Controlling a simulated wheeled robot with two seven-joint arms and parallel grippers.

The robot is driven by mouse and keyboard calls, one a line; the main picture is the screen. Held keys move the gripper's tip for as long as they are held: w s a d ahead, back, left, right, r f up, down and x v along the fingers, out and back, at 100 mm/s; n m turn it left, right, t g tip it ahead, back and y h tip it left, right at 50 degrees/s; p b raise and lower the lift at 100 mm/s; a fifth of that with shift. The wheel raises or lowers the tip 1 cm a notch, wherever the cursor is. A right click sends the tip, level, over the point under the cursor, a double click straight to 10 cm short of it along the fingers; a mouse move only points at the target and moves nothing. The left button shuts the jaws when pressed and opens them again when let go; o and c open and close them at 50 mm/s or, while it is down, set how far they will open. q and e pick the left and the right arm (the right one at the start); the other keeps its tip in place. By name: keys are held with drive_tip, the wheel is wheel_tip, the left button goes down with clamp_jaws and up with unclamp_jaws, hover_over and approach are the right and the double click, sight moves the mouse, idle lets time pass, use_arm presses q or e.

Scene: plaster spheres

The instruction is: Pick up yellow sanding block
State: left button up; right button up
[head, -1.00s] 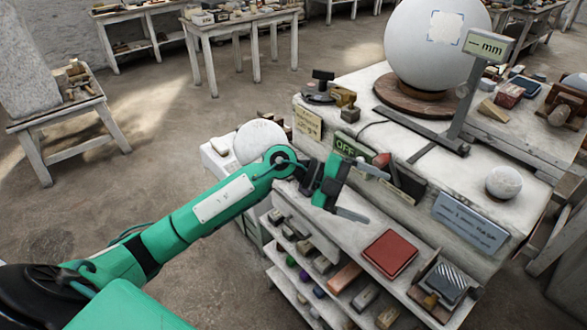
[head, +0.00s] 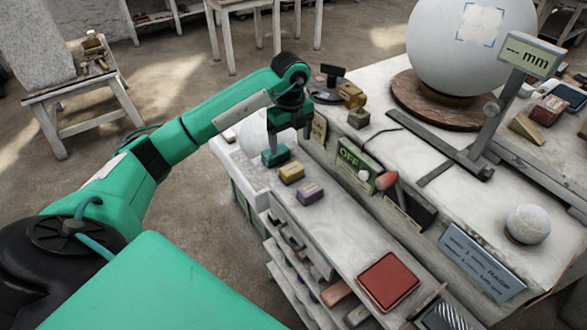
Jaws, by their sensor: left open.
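The yellow sanding block (head: 291,173) lies on the white lower ledge of the bench, in the middle of a short row. A teal block (head: 276,155) is just behind it and a purple block (head: 310,193) just in front. My left gripper (head: 290,142) is open and points down, behind the yellow block in the picture. One finger overlaps the teal block in view; I cannot tell whether they touch. Nothing shows between the fingers. The yellow block is fully visible. My right gripper is out of view.
The raised bench top on the right carries a large white sphere (head: 455,45), a gauge stand (head: 497,95) and a small sphere (head: 527,224). A red pad (head: 388,282) lies farther forward on the ledge. The ledge between the purple block and the pad is clear.

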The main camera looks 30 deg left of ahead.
sight(292, 168)
use_arm(q)
wheel_tip(292, 168, down, 3)
drive_tip(key=shift+w+f+p, duration=0.1)
drive_tip(key=shift+f+p, duration=0.1)
drive_tip(key=shift+p, duration=0.1)
wheel_tip(292, 168, down, 2)
drive_tip(key=shift+d+f+p, duration=0.15)
drive_tip(key=shift+f+p, duration=0.1)
drive_tip(key=shift+p, duration=0.4)
drive_tip(key=f, duration=0.1)
drive_tip(key=f+p, duration=0.1)
drive_tip(key=f, duration=0.1)
drive_tip(key=shift+s+d+f+p, duration=0.1)
drive_tip(key=shift+s+f+p, duration=0.15)
drive_tip(key=shift+p, duration=0.1)
drive_tip(key=shift+f, duration=0.45)
drive_tip(key=c, duration=1.1)
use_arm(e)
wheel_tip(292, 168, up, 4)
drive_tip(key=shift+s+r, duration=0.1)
